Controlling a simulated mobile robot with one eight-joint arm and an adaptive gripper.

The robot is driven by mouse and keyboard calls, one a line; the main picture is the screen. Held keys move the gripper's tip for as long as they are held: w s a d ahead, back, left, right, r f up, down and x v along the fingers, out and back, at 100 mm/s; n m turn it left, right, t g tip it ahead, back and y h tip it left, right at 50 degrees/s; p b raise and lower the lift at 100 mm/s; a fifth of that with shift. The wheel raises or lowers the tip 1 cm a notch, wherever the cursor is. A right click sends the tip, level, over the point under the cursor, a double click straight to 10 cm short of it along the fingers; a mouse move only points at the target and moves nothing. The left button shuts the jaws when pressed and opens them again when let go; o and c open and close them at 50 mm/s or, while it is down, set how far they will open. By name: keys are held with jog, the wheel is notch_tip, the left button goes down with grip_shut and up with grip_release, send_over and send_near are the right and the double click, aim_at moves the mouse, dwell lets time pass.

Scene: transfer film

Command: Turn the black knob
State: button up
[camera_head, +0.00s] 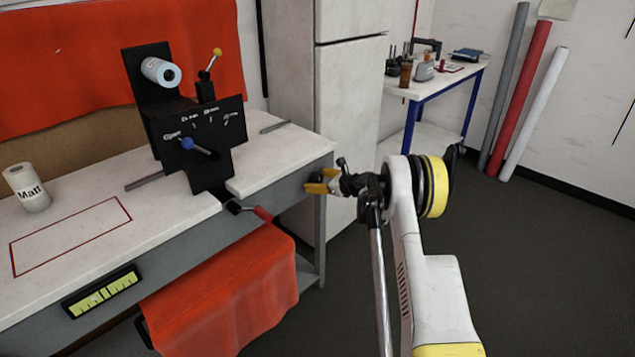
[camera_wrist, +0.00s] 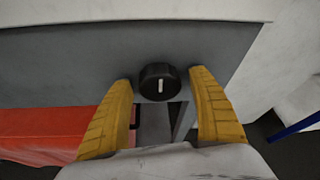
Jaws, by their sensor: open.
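The black knob (camera_wrist: 159,83) sits on the grey front panel of the workbench, near its right end. It is round with a white mark that stands upright in the wrist view. In the head view the knob (camera_head: 319,184) is small and partly hidden by my gripper (camera_head: 318,181). My gripper (camera_wrist: 160,88) is open, with one yellow finger on each side of the knob. Gaps show between the fingers and the knob, and I see no contact.
The white bench top (camera_head: 85,195) carries a black machine (camera_head: 200,125) with a blue-tipped lever, and a white roll (camera_head: 28,188). A red cloth (camera_head: 220,290) hangs below the bench front. A white cabinet (camera_head: 345,100) stands behind my gripper. Grey floor (camera_head: 540,240) lies open at right.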

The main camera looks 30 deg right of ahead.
jog(key=c, duration=1.2)
jog(key=shift+n, duration=0.3)
jog(key=shift+n+t+h, duration=0.4)
jog(key=shift+n+h, duration=0.4)
jog(key=shift+n, duration=0.3)
jog(key=shift+n+t+h, duration=0.5)
jog(key=shift+n+h, duration=0.1)
jog(key=shift+n, duration=0.6)
jog(key=n+t+h, duration=0.1)
jog(key=n, duration=0.1)
jog(key=shift+n, duration=0.4)
jog(key=shift+n+t+h, duration=0.4)
jog(key=shift+n+t, duration=0.4)
jog(key=shift+n, duration=0.7)
